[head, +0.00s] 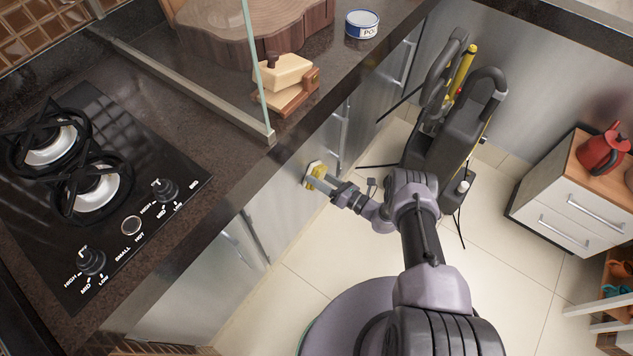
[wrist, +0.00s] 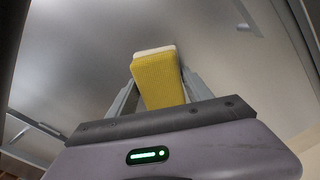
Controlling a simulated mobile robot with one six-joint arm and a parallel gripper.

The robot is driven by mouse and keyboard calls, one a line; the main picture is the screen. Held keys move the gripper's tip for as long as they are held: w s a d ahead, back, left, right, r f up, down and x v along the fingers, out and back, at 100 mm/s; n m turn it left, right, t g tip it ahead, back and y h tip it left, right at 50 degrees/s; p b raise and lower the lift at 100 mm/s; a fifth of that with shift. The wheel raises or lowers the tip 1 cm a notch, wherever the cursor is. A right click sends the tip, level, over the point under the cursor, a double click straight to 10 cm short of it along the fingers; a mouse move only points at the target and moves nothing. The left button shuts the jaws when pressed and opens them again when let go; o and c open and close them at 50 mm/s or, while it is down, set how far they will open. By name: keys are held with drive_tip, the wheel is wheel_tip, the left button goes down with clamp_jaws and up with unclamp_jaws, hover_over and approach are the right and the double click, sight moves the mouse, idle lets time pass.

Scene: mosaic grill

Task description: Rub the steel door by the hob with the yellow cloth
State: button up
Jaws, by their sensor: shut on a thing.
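The yellow cloth (head: 316,175) is a small thick pad with a white layer on its far side. My gripper (head: 326,181) is shut on it, with one finger on each side of the pad in the wrist view (wrist: 158,85). The cloth (wrist: 158,78) is held up against or very close to the steel door (head: 285,205), below the counter edge. The door's grey brushed surface (wrist: 90,60) fills most of the wrist view. I cannot tell whether the white face touches the steel.
Door handles (head: 343,135) stick out nearby. A black and yellow machine (head: 450,120) stands on the floor beyond my arm. A drawer unit (head: 575,200) is at right.

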drive_tip(key=shift+s+a+r+p, duration=0.1)
drive_tip(key=shift+s+a+p, duration=0.45)
drive_tip(key=shift+s+a, duration=0.4)
drive_tip(key=shift+s+a+p, duration=0.35)
drive_tip(key=shift+s+a, duration=0.35)
drive_tip(key=shift+s, duration=0.3)
drive_tip(key=shift+s+a+p, duration=0.35)
drive_tip(key=shift+s+a, duration=0.35)
drive_tip(key=shift+s, duration=0.3)
drive_tip(key=v, duration=0.6)
drive_tip(key=shift+p, duration=0.3)
drive_tip(key=shift+d, duration=0.1)
drive_tip(key=shift+v, duration=1.45)
